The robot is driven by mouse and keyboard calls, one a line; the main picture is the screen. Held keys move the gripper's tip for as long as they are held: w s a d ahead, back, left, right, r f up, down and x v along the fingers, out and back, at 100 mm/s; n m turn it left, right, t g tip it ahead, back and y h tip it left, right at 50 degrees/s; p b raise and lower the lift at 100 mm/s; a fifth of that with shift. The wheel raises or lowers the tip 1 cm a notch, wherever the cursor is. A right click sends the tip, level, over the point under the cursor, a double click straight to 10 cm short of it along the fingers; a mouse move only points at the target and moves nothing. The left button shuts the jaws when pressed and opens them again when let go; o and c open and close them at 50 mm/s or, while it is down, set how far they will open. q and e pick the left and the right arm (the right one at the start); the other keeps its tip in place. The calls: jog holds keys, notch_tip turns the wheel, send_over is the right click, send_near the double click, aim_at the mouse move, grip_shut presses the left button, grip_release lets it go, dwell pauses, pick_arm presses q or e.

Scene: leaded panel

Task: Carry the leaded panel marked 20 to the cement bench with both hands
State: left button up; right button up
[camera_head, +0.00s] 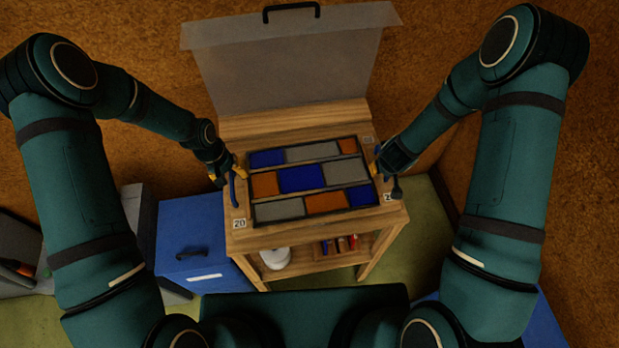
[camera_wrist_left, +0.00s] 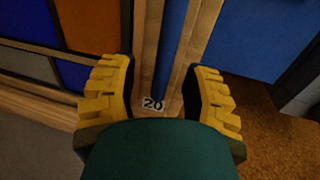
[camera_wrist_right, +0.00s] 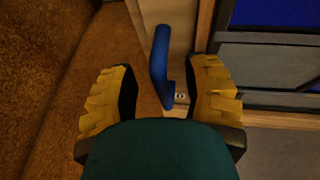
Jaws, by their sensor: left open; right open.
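The leaded panel (camera_head: 301,179), with blue, grey and orange panes in dark leading, lies flat on a wooden bench (camera_head: 290,121). A label reading 20 (camera_head: 239,223) is at the near left corner; it also shows in the left wrist view (camera_wrist_left: 153,104). My left gripper (camera_head: 232,178) is open at the left side, with a blue bar (camera_wrist_left: 171,45) between its fingers. My right gripper (camera_head: 377,160) is open at the right side; a blue handle (camera_wrist_right: 160,65) lies between its fingers in the right wrist view. I cannot tell which bench is the cement bench.
A translucent cover (camera_head: 290,65) with a black handle stands raised behind the bench. A blue cabinet (camera_head: 195,235) stands at the left. The lower shelf holds a white container (camera_head: 275,258) and small coloured items (camera_head: 340,245). Green floor shows to the right.

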pick_arm(q)
grip_shut()
pick_arm(e)
grip_shut()
pick_arm(q)
jog(key=shift+r, duration=0.2)
pick_arm(e)
jog(key=shift+w+r, duration=0.1)
jog(key=shift+r, duration=0.1)
